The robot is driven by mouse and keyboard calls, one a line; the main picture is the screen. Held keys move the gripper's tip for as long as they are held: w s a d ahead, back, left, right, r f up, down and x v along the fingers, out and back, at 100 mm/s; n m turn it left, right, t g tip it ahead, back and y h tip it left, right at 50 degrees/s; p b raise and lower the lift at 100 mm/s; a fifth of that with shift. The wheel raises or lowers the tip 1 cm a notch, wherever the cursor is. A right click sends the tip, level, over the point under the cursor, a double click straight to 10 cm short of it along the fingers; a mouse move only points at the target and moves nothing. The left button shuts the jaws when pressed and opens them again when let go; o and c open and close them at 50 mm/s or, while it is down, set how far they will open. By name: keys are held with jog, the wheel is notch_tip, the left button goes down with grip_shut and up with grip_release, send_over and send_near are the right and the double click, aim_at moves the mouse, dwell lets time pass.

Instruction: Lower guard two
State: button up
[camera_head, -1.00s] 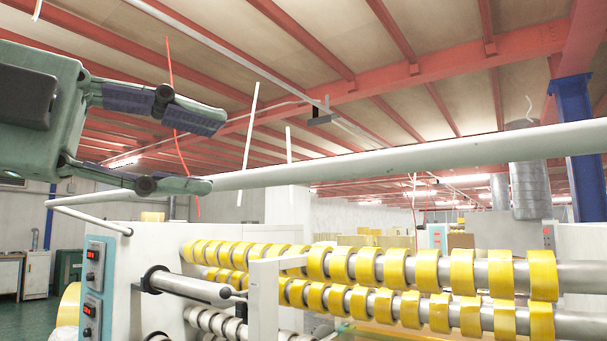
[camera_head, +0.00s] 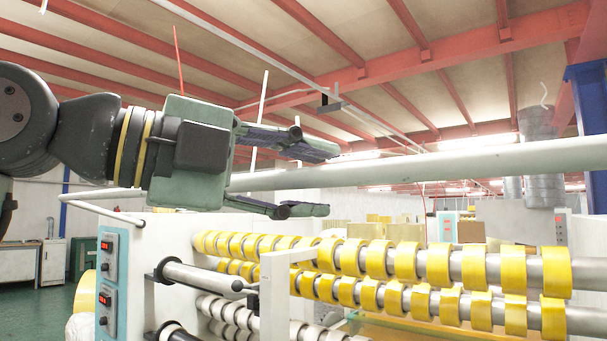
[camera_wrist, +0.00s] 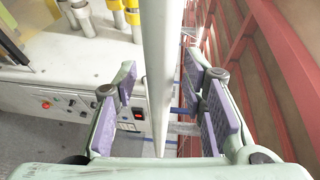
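The guard is a long pale grey bar (camera_head: 450,163) running across the head view above the rows of yellow tape rolls. Its left end bends down to the machine's white side panel. My gripper (camera_head: 330,180) is open with its fingers pointing right, one above and one below the bar in the head view. In the wrist view the bar (camera_wrist: 158,40) passes between the two open fingers (camera_wrist: 162,88), with gaps showing on both sides near the pads. Whether any finger touches the bar cannot be told. No number shows on the bar.
Yellow tape rolls (camera_head: 380,258) sit on metal shafts below the bar. A control panel (camera_head: 107,284) with red displays is on the machine's left side. A white upright bracket (camera_head: 273,288) and a dark-ended roller (camera_head: 195,277) stand below my gripper. A blue column (camera_head: 592,125) is at right.

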jog(key=shift+c, duration=0.2)
grip_shut()
dwell(0.6)
